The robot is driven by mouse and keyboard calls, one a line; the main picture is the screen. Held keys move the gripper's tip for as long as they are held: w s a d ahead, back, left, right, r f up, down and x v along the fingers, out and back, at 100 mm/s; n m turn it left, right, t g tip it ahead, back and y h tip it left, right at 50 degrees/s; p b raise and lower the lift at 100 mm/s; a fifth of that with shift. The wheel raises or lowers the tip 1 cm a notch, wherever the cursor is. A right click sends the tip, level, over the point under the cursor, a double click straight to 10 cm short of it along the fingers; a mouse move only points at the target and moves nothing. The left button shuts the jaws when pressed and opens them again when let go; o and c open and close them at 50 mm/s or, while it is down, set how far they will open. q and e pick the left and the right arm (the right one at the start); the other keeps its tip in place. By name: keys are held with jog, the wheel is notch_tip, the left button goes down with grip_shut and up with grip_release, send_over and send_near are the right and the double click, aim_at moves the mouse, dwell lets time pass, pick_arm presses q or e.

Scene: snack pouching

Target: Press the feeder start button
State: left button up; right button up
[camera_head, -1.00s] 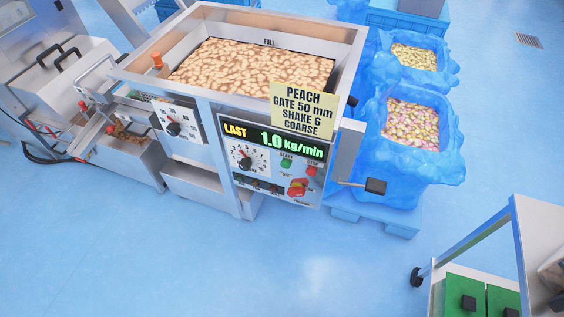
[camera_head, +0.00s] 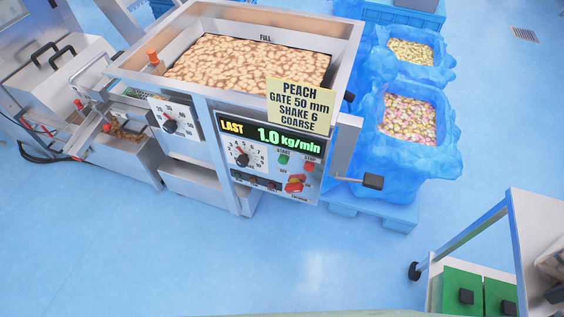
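The feeder (camera_head: 188,92) is a steel machine with a hopper full of tan pieces. Its control panel faces me, with a green START button (camera_head: 283,159) and a red STOP button (camera_head: 309,167) to its right. A larger red switch (camera_head: 295,183) on yellow sits below them. The display (camera_head: 270,135) reads LAST 1.0 kg/min. A yellow card (camera_head: 301,104) on the hopper's front reads PEACH, GATE 50 mm, SHAKE 6, COARSE. A dial (camera_head: 242,159) sits left of the buttons, and a gate dial (camera_head: 171,126) farther left. Neither gripper is in view.
A crank handle (camera_head: 372,181) sticks out at the feeder's right. Blue-lined bins (camera_head: 414,153) of pieces stand on a blue pallet (camera_head: 372,212) behind it. A steel cart (camera_head: 538,226) with green panels stands at lower right. The blue floor in front is clear.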

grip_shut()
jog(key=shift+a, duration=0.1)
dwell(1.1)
